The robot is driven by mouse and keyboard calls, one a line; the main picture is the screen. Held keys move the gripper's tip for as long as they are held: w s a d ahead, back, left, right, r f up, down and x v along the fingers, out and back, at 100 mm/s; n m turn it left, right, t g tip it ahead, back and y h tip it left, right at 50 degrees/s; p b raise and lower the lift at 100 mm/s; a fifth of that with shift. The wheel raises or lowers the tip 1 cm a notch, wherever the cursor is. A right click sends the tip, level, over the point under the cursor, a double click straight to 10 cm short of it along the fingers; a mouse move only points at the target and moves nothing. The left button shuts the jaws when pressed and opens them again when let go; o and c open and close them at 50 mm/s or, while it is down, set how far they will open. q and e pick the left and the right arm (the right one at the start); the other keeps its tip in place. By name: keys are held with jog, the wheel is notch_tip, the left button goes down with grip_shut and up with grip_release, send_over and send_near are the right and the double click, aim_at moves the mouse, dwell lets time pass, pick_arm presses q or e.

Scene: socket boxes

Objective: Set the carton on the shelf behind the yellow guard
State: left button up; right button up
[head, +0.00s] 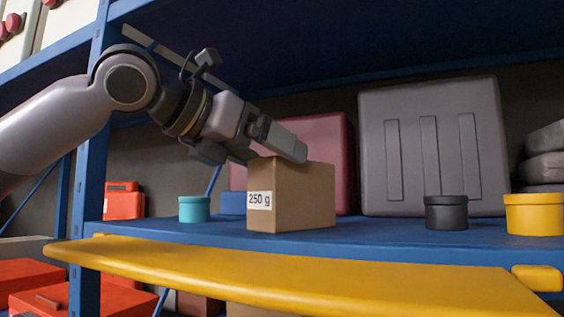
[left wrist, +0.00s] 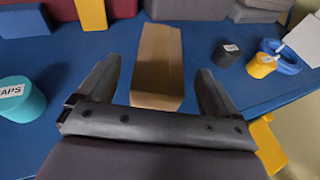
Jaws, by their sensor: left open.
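The brown carton (head: 291,195), with a white "250 g" label, stands upright on the blue shelf (head: 400,233), behind the yellow guard (head: 300,278). In the left wrist view the carton (left wrist: 157,65) lies between the two fingers, with blue shelf showing on both sides of it. My left gripper (head: 284,148) is open at the carton's top; it also shows in the left wrist view (left wrist: 160,68). The head view does not show clearly whether the near finger touches the carton. My right gripper is in neither view.
A teal tub (head: 194,209) stands left of the carton. A black tub (head: 446,213) and a yellow tub (head: 534,214) stand to the right. A grey case (head: 430,145) and a dark red case (head: 325,150) stand behind. The upper shelf (head: 350,45) hangs above the arm.

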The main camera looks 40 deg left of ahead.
pick_arm(q)
jog(key=v, duration=0.7)
jog(key=shift+s, duration=0.4)
